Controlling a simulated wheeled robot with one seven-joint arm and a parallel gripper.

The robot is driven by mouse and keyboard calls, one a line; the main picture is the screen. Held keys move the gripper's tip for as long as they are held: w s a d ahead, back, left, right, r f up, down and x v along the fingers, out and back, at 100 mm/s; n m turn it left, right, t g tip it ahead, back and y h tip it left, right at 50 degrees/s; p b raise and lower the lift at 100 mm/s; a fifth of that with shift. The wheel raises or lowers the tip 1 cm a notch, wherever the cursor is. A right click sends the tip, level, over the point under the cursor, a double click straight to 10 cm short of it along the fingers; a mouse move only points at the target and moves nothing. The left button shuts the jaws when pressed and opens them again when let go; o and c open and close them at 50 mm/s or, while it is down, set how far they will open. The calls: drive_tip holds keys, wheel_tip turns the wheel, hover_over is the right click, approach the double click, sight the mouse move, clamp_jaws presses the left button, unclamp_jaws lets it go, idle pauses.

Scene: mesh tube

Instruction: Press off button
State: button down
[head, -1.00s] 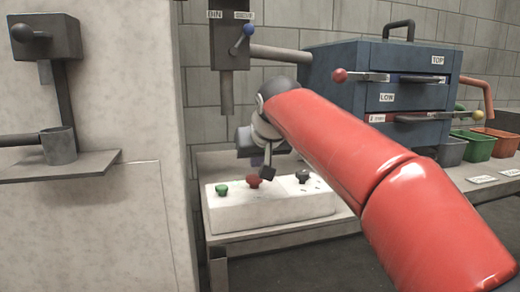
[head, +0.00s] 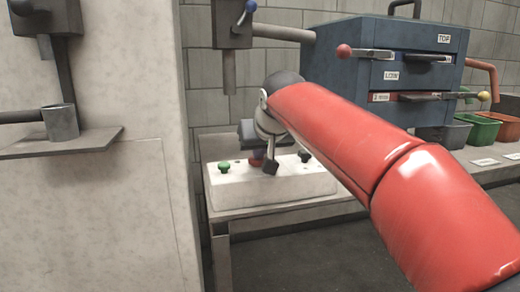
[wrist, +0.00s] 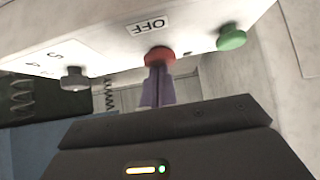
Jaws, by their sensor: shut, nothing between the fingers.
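The white control box (head: 275,184) sits on a low table. It bears a green button (head: 224,167), a red button (head: 256,160) and a black knob (head: 304,157). In the wrist view the red button (wrist: 159,57) is beside an upside-down OFF label (wrist: 149,26). My gripper (wrist: 158,72) is shut and empty, its purple fingertips at the face of the red button. I cannot tell whether the button is pushed in.
The green button (wrist: 231,38) and the black knob (wrist: 74,78) flank the red button. A blue drawer cabinet (head: 385,75) stands behind my arm. Green (head: 481,130) and orange bins are at the right. A pale wall (head: 120,200) fills the left.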

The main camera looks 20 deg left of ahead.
drive_tip(key=shift+f, duration=0.7)
wheel_tip(320, 180, up, 6)
drive_tip(key=p, duration=0.5)
drive_tip(key=v, duration=0.9)
drive_tip(key=shift+s+d, duration=0.15)
drive_tip(key=shift+s, duration=0.15)
drive_tip(key=s+d+f+m+g+h, duration=0.1)
drive_tip(key=s+d+f+m+h, duration=0.1)
drive_tip(key=s+d+f, duration=0.8)
drive_tip(key=s+d+f+m+g+h+p, duration=0.1)
drive_tip(key=s+d+f+m, duration=0.3)
drive_tip(key=s+d+f, duration=0.7)
drive_tip(key=d+f+h, duration=0.1)
drive_tip(key=d+f, duration=0.5)
drive_tip(key=d, duration=0.2)
drive_tip(key=shift+h, duration=0.4)
drive_tip(key=shift+s+f, duration=0.1)
